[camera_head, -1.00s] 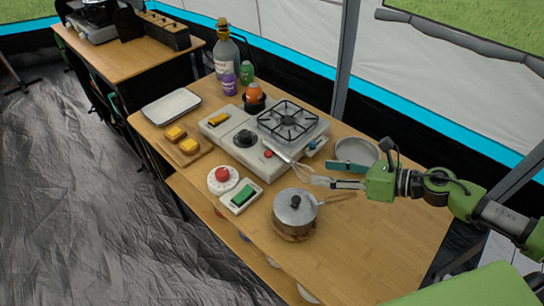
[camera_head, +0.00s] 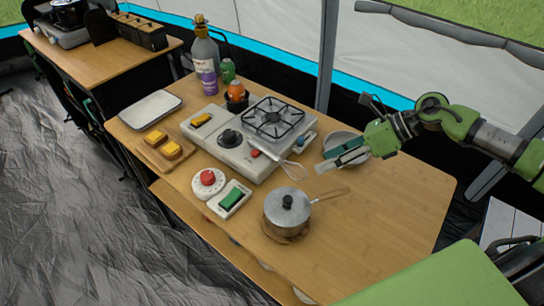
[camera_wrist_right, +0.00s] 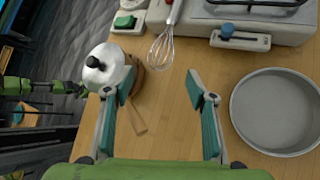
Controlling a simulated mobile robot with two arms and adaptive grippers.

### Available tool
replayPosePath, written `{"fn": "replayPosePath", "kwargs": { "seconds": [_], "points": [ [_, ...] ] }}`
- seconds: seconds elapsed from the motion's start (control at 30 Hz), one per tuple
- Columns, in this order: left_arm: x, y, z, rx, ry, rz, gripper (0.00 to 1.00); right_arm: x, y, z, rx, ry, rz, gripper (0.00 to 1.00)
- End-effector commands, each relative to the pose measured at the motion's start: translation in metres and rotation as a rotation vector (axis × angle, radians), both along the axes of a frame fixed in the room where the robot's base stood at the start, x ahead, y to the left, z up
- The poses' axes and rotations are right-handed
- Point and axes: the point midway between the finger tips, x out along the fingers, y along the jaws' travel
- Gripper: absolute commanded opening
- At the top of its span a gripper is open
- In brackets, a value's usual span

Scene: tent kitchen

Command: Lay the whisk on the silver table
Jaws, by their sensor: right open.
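My right gripper (camera_head: 326,160) is open and empty, to the right of the whisk and in front of the grey pan. In the wrist view a gap of bare wood shows between its fingers (camera_wrist_right: 162,88). No table that looks clearly silver shows. My left gripper is not in view.
A lidded pot (camera_head: 288,212) stands in front of the whisk, handle pointing right. A round grey pan (camera_wrist_right: 280,112) is right of my fingers. The camping stove (camera_head: 245,140) is behind. A metal tray (camera_head: 150,109) lies far left. The wooden table's right part (camera_head: 395,205) is clear.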

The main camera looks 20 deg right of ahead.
Motion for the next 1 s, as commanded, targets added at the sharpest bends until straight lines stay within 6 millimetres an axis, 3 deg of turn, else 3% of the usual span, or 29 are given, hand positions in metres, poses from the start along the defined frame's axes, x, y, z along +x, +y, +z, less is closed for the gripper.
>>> {"fn": "replayPosePath", "kwargs": {
  "seconds": [0.23,1.0],
  "points": [
    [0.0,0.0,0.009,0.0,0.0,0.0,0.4,0.013,0.025,-0.02,0.005,-0.002,0.0,0.51],
    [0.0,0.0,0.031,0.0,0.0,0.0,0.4,0.041,0.068,-0.058,0.001,-0.002,0.002,0.51]
  ]
}}
